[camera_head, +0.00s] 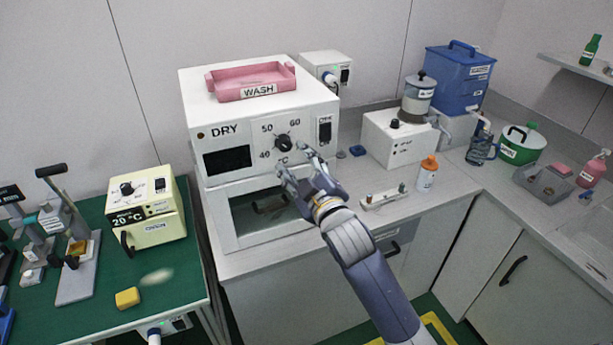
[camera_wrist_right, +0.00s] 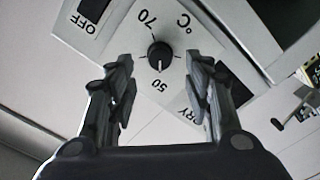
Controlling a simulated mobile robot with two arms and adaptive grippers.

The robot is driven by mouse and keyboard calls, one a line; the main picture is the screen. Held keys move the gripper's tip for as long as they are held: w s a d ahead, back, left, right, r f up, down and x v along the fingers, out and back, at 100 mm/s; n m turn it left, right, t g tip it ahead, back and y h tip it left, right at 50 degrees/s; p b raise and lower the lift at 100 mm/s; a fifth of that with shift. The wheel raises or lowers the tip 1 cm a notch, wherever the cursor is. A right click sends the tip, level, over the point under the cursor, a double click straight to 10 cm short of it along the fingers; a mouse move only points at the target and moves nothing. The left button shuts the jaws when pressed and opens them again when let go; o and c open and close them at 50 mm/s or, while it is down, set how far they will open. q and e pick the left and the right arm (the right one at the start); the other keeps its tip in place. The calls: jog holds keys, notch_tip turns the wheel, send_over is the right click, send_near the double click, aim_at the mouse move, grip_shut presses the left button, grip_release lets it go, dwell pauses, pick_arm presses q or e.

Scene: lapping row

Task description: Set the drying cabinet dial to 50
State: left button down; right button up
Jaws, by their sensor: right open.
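The drying cabinet (camera_head: 262,108) is a white box marked DRY. Its black dial (camera_head: 283,142) has the figures 40, 50 and 60 around it. My right gripper (camera_head: 296,162) is open just in front of the panel, below and right of the dial. In the right wrist view the dial (camera_wrist_right: 160,56) lies between the two open fingers of the right gripper (camera_wrist_right: 160,70), which seem apart from it. There its pale mark appears to point down toward 50; 70 shows above, and the fingers hide other figures. My left gripper is not in view.
A pink WASH tray (camera_head: 250,80) sits on top of the cabinet. A black switch (camera_head: 324,129) is right of the dial. A cream oven (camera_head: 149,212) stands on the green table at left. An orange-capped bottle (camera_head: 427,174) and a small rack (camera_head: 384,198) stand on the counter at right.

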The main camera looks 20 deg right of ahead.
jog(key=shift+s+d, duration=0.1)
jog(key=shift+s, duration=2.55)
jog(key=shift+f, duration=0.1)
notch_tip(320, 180, down, 23)
jog(key=m+g, duration=0.2)
jog(key=g, duration=0.2)
jog(key=s+f+m+g+b, duration=0.15)
jog(key=s+f, duration=0.35)
jog(key=f, duration=0.6)
jog(key=s+f+g, duration=0.3)
jog(key=s+f, duration=0.2)
jog(key=f, duration=0.7)
jog(key=s+d+f+m+g, duration=0.2)
jog(key=s+f+g, duration=0.3)
jog(key=s+f, duration=1.3)
jog(key=s+f+g, duration=0.1)
jog(key=s+f, duration=0.2)
jog(key=s, duration=0.7)
jog(key=s+d+f+m+g+b, duration=0.1)
jog(key=s+f+g, duration=0.1)
jog(key=s, duration=0.9)
jog(key=shift+f+h, duration=0.3)
jog(key=shift+f, duration=0.55)
jog(key=shift+s+g, duration=0.1)
jog(key=shift+g, duration=0.15)
